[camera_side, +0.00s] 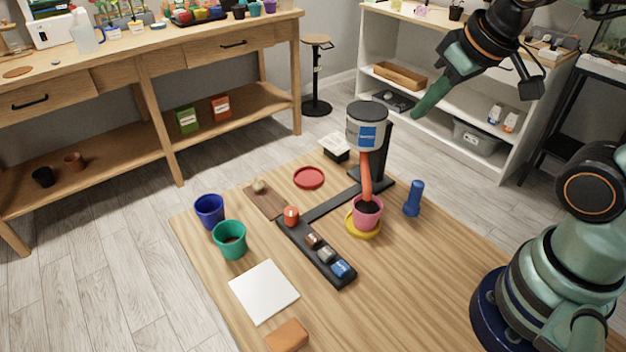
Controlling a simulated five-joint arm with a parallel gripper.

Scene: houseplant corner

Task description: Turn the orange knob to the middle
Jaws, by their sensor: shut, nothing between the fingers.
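The orange knob (291,214) sits at the far left end of a black control strip (318,265) on the wooden table. Which way it is turned is too small to tell. Further along the strip are a brown knob (313,240), a grey one (326,254) and a blue one (341,268). A black arm joins the strip to a stand with a grey canister (366,131) and an orange-red chute (366,175). My gripper (418,112) is shut and empty, high up to the right of the canister and well away from the knob.
Below the chute, a pink pot (367,214) with dark soil stands on a yellow saucer (361,232). A blue cylinder (413,199) stands to its right. Blue (208,212) and green (229,241) pots and a white sheet (264,291) lie left of the strip.

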